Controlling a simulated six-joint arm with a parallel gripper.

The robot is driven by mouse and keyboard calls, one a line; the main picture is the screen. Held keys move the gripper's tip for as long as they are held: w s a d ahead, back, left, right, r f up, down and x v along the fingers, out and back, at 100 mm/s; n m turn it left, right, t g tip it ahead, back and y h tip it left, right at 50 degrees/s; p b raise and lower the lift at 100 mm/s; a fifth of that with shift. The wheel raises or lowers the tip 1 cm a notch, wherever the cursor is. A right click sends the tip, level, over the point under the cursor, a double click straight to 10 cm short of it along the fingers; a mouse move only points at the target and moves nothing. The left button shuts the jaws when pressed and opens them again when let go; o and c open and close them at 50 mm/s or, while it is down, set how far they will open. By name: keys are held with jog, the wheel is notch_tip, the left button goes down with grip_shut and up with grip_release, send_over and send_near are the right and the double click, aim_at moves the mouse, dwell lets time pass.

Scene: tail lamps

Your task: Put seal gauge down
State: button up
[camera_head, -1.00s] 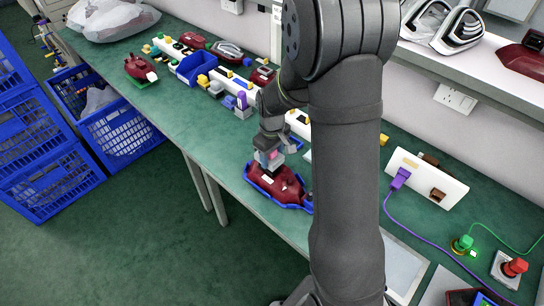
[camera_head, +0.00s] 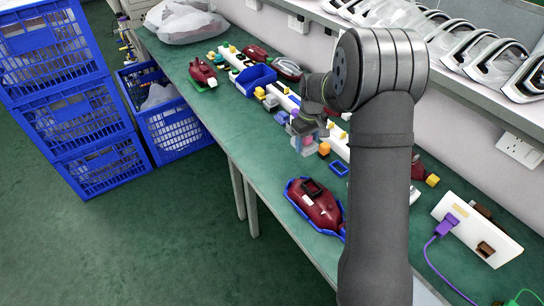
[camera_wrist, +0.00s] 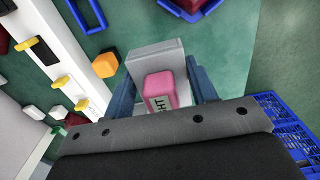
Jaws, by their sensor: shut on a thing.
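The seal gauge seems to be the grey block with a pink, labelled part on it; in the wrist view the pink part (camera_wrist: 160,88) is nearest me and the grey block (camera_wrist: 150,58) reaches beyond it. My gripper (camera_wrist: 150,85) is shut on it, a finger on either side. In the head view the gauge (camera_head: 307,142) hangs under my gripper (camera_head: 309,132), near the front side of the white rail. I cannot tell whether its far end touches the table. A dark red tail lamp (camera_head: 318,206) lies in a blue cradle (camera_head: 290,190), apart from the gauge.
The white rail (camera_wrist: 75,60) with yellow pieces runs beside my gripper. A blue bin (camera_head: 256,80) stands farther back. Bare table lies between gauge and cradle.

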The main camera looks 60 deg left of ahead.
jog(key=shift+w+a+r, duration=0.1)
jog(key=shift+w+a, duration=0.1)
jog(key=shift+a, duration=0.3)
jog(key=shift+w+a+r, duration=0.1)
jog(key=shift+w+a, duration=0.05)
jog(key=shift+a, duration=0.3)
send_over(272, 157)
notch_tip(272, 157, down, 7)
jog(key=shift+f, duration=2)
jog(key=shift+f, duration=0.1)
jog(key=o, duration=1.2)
jog(key=shift+c, duration=0.2)
notch_tip(272, 157, up, 12)
